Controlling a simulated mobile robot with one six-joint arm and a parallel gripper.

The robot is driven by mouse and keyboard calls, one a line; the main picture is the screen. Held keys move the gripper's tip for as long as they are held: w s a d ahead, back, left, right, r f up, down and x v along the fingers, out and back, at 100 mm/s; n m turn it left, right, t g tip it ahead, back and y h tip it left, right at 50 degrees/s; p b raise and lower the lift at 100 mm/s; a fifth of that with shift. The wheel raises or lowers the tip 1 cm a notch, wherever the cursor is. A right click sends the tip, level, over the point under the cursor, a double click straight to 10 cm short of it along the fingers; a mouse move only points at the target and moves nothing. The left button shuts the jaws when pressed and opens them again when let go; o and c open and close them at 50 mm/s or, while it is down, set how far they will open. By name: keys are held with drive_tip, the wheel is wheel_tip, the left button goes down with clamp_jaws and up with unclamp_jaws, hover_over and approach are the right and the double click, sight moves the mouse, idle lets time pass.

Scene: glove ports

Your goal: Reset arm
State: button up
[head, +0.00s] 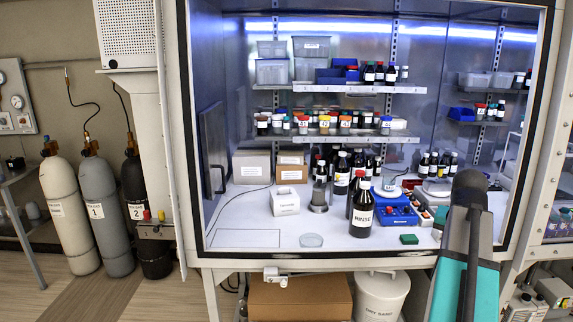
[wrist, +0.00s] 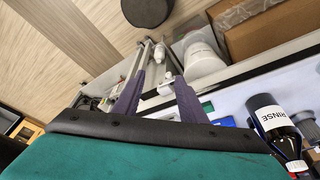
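My gripper (wrist: 163,62) shows in the wrist view with its two dark fingers spread apart and nothing visible between them. In the head view my teal and dark arm rises at the lower right, in front of the cabinet's front edge; I cannot make out the fingers there. A dark bottle labelled RINSE (head: 362,212) stands upright on the white cabinet floor, left of my arm. It also shows in the wrist view (wrist: 274,125), to the right of the fingers and apart from them.
The open cabinet (head: 240,228) holds a blue device (head: 397,214), a small green block (head: 409,239), a clear dish (head: 311,240) and shelves of bottles. Below stand a cardboard box (head: 300,300) and a white bin (head: 381,298). Gas cylinders (head: 105,215) stand at left. The cabinet's front left floor is clear.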

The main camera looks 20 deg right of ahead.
drive_tip(key=w+a+f+n+g+y, duration=0.15)
drive_tip(key=w+a+f, duration=0.25)
drive_tip(key=a+f, duration=0.75)
drive_tip(key=w+a+f+n+g+y, duration=0.1)
drive_tip(key=w+a+f+n+y, duration=0.15)
drive_tip(key=w+a+f, duration=0.8)
drive_tip(key=s+a+f+n+g, duration=0.1)
drive_tip(key=s+a+f+n, duration=0.1)
drive_tip(key=s+a+f, duration=0.55)
drive_tip(key=s+a+f+n+g, duration=0.1)
drive_tip(key=s+a+f+g, duration=0.2)
drive_tip(key=f, duration=0.8)
drive_tip(key=s+a+f+n, duration=0.5)
drive_tip(key=s+a+f, duration=1.1)
drive_tip(key=s+f, duration=0.3)
drive_tip(key=shift+s+a+f+g+h, duration=0.15)
drive_tip(key=shift+s+f+g+h, duration=0.15)
drive_tip(key=shift+s+g+h, duration=0.2)
